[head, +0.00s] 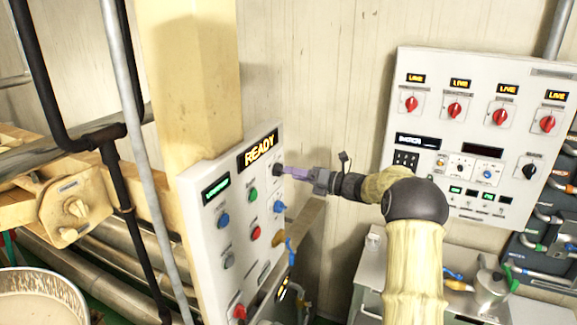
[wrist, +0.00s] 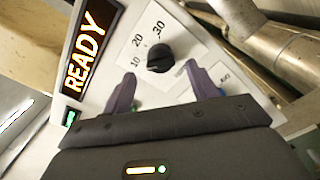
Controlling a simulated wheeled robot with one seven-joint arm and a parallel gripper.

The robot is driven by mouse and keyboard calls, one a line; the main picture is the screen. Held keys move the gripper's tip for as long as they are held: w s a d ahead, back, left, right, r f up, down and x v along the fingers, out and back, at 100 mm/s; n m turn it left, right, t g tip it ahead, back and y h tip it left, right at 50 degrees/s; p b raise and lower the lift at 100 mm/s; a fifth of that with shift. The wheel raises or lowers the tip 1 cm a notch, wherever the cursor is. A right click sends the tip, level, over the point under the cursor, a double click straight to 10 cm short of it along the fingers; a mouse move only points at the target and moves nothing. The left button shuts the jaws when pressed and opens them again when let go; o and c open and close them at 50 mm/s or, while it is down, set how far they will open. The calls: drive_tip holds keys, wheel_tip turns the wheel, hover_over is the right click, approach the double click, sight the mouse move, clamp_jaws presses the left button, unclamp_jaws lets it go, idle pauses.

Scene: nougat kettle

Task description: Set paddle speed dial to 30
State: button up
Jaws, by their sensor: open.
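The paddle speed dial (wrist: 160,57) is a black round knob on a white plate marked 10, 20 and 30. In the wrist view it lies just beyond and between my fingertips. I cannot make out for sure which number its pointer faces. My gripper (wrist: 160,72) is open, with one purple finger to each side of the knob and a visible gap to it. In the head view my gripper (head: 285,172) reaches in from the right to the panel's upper right, and the dial (head: 277,169) shows small at its tips.
The white control panel (head: 208,245) carries a lit READY display (head: 258,150) and several blue, green and red controls below and left of the dial. A second panel (head: 430,100) with red knobs hangs on the right wall. A kettle of pale mix (head: 35,305) stands at lower left.

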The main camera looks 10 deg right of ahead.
sight(280, 170)
drive_tip(key=x, duration=0.3)
drive_tip(key=shift+p, duration=0.4)
drive_tip(key=c, duration=1)
